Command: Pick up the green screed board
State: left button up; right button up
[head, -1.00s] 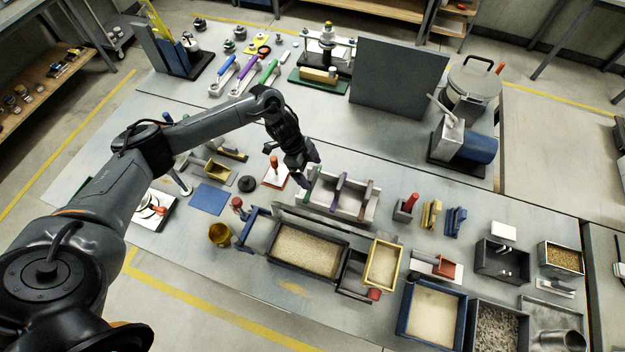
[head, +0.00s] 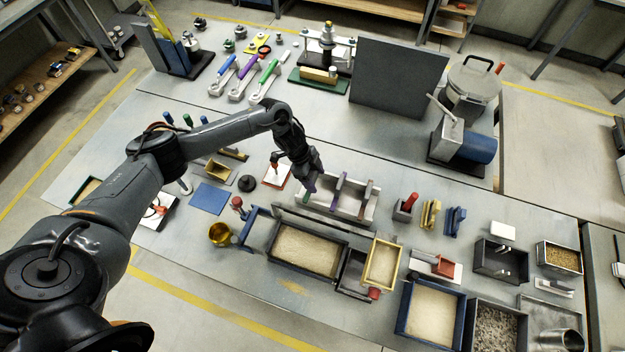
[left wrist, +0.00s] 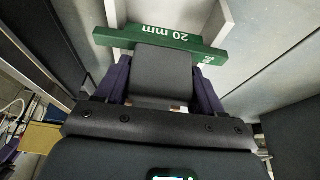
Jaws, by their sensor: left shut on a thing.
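The green screed board (left wrist: 160,38), marked "20 mm", lies across my left fingertips in the left wrist view. In the head view only a small green part of it (head: 306,198) shows below the fingers, at the left end of a pale rack (head: 326,207). My left gripper (head: 310,186) has purple fingertips and is shut on the board, which still sits at the rack. My right gripper is not in view.
A purple board (head: 339,188) and a dark red board (head: 364,197) stand in the same rack, right of my gripper. A sand-filled tray (head: 272,253) lies in front. A red-handled tool (head: 275,166) on a white plate is close on the left.

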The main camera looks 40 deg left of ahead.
pick_arm(q)
jog(key=shift+c, duration=0.6)
jog(key=shift+r, duration=0.2)
jog(key=shift+r, duration=0.55)
jog(key=r, duration=0.3)
jog(key=shift+s+d+r, duration=0.15)
jog(key=shift+s+d, duration=0.15)
jog(key=s+d+r, duration=0.6)
jog(key=s+d, duration=0.1)
jog(key=shift+s+d+r, duration=0.15)
jog(key=shift+s+d, duration=0.05)
jog(key=shift+s, duration=0.2)
